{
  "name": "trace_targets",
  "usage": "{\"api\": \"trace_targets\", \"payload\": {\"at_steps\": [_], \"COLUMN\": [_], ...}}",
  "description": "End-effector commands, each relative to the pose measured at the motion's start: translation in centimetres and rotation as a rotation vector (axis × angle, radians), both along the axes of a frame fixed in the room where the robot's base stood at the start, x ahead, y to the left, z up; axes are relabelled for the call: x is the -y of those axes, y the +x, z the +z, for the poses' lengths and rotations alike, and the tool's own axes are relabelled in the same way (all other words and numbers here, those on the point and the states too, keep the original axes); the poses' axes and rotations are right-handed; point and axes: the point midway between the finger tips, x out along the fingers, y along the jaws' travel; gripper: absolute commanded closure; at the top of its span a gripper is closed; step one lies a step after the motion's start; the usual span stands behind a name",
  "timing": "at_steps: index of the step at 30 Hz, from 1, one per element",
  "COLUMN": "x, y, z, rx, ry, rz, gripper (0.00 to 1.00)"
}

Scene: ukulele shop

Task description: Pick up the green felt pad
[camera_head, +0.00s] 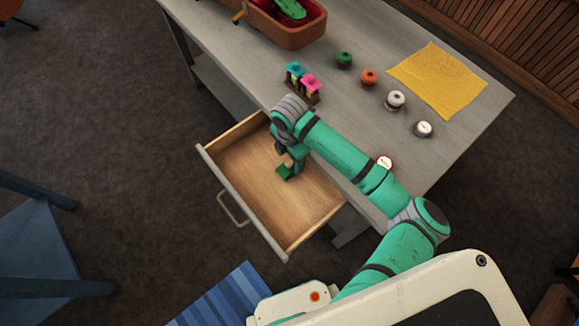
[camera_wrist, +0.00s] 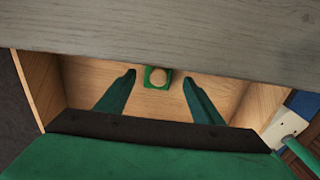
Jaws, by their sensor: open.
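The green felt pad (camera_head: 285,172) lies on the wooden floor of the open drawer (camera_head: 310,204). In the wrist view the pad (camera_wrist: 149,84) is a small green square with a round tan piece (camera_wrist: 158,77) on its middle. My gripper (camera_wrist: 158,82) is open, with one finger to the left of the pad and one to the right, apart from it in the picture. In the head view my gripper (camera_head: 291,164) is over the drawer, and the arm hides part of the pad. I cannot tell the exact height of the fingertips above the pad.
The drawer is pulled out from the grey table (camera_head: 453,150), whose edge (camera_wrist: 170,50) crosses above the drawer in the wrist view. On the table are several small spools, a yellow cloth (camera_head: 440,80), a brown box (camera_head: 287,24) and pink and teal items. A blue chair (camera_head: 40,250) stands left.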

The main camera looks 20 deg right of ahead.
Motion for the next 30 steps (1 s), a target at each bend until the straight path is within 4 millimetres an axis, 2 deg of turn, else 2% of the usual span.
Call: {"api": "trace_targets", "payload": {"at_steps": [7,15,21,30], "x": [-0.1,0.0,-0.1,-0.1], "y": [0.1,0.1,0.1,0.1], "z": [-3.5,-3.9,-3.9,-3.8], "rx": [-0.003,0.000,0.000,0.000], "ry": [0.002,0.001,0.001,0.001], "rz": [-0.004,-0.002,0.000,0.000], "gripper": [0.39,0.39,0.85,0.85]}}
